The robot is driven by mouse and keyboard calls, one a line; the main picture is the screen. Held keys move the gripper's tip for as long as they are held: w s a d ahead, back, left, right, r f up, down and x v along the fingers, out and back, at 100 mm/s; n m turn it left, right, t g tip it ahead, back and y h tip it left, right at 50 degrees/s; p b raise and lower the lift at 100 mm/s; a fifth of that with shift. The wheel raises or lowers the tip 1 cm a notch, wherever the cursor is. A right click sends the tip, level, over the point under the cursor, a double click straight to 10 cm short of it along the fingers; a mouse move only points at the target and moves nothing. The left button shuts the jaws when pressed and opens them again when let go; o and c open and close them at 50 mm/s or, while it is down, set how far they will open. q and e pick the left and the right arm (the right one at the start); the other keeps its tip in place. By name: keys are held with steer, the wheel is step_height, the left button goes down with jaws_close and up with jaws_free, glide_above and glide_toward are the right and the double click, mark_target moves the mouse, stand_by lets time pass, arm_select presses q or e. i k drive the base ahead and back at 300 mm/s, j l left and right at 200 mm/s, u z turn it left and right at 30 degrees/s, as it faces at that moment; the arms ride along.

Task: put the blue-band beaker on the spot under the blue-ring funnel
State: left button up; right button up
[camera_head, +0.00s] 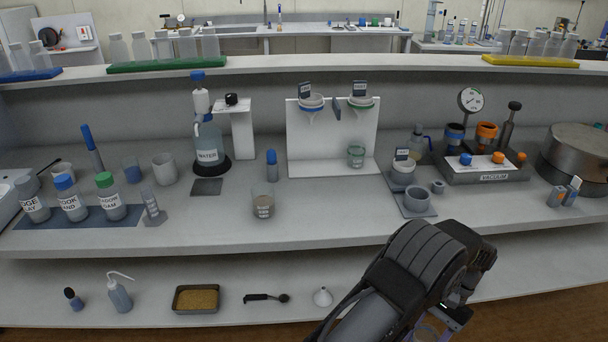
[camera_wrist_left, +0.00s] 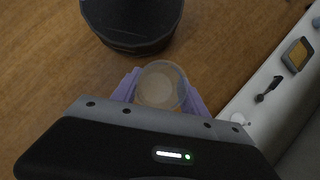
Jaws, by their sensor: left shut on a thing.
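The funnel stand (camera_head: 332,140) is a white panel with two funnels. The blue-ring funnel (camera_head: 312,105) is on the left and the green-ring funnel (camera_head: 361,103) on the right. The spot under the blue-ring funnel (camera_head: 312,167) is bare. A small greenish beaker (camera_head: 356,156) stands under the green-ring funnel. My left gripper (camera_head: 436,326) is low in front of the bench, over the wooden floor. In the left wrist view its purple fingers are shut on a clear beaker (camera_wrist_left: 162,84). I cannot see this beaker's band colour. My right gripper is not in view.
A labelled beaker (camera_head: 263,206) and a blue-capped marker-like item (camera_head: 271,165) stand left of the funnel stand. A mortar (camera_head: 417,200) and the vacuum unit (camera_head: 482,170) stand right. The bench front before the stand is clear. A lower shelf holds a soil tray (camera_head: 196,313).

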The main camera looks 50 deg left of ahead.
mark_target(310, 166)
steer(key=k+j, duration=0.2)
steer(key=j, duration=0.15)
steer(key=k+j, duration=0.2)
steer(key=j, duration=0.2)
steer(key=k+j, duration=0.2)
steer(key=j, duration=0.15)
